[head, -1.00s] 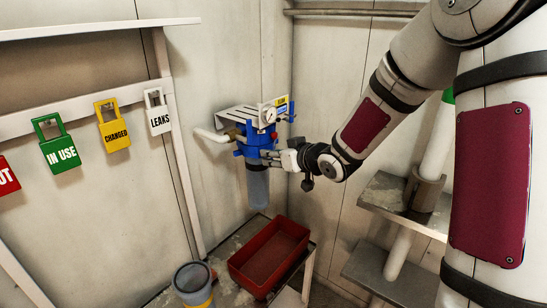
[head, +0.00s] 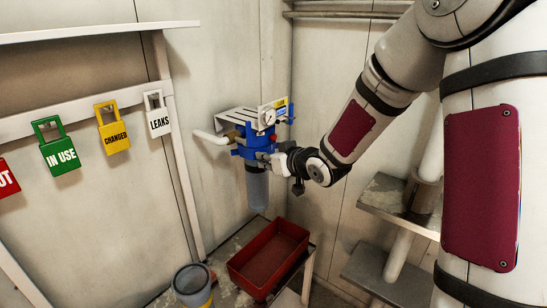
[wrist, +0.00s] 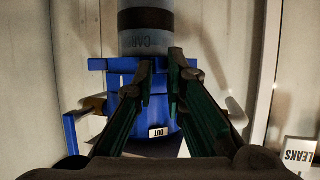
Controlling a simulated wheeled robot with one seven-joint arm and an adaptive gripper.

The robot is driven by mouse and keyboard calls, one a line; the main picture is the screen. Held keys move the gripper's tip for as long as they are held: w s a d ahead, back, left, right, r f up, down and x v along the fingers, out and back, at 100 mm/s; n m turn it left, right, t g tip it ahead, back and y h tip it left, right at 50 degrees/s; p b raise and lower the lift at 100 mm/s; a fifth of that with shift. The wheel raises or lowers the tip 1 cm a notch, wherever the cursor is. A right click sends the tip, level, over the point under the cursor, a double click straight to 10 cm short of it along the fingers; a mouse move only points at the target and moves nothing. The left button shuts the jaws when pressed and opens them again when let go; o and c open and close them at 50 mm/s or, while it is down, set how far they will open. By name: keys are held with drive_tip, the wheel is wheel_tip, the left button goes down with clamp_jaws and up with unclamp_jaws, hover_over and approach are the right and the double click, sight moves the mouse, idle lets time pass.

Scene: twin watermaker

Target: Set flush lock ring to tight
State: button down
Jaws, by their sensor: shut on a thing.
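The blue filter housing (head: 258,138) hangs on the wall with a clear bowl (head: 257,187) below its blue lock ring (head: 250,154). My gripper (head: 268,157) is at the right side of the ring, at ring height. In the wrist view, which is upside down, the ring (wrist: 120,64) crosses under the dark-banded bowl (wrist: 147,35). The two fingertips of my gripper (wrist: 160,68) are close together on a part of the ring. The fingers hide much of what they hold. I cannot read any tight mark.
A gauge (head: 270,116) and a pipe (head: 208,137) are on the housing. A red tray (head: 250,283) and a grey container (head: 191,280) stand below. Hanging tags include LEAKS (head: 158,122). Metal shelves (head: 388,198) are at the right.

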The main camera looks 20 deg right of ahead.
drive_tip(key=shift+a, duration=1)
drive_tip(key=c, duration=1.7)
unclamp_jaws()
drive_tip(key=shift+a+r, duration=0.1)
drive_tip(key=shift+a, duration=0.05)
drive_tip(key=shift+w, duration=0.1)
drive_tip(key=shift+s+d+r, duration=0.2)
drive_tip(key=shift+s+d, duration=0.1)
drive_tip(key=v, duration=1.1)
drive_tip(key=shift+s+d+f, duration=0.2)
drive_tip(key=shift+s, duration=0.1)
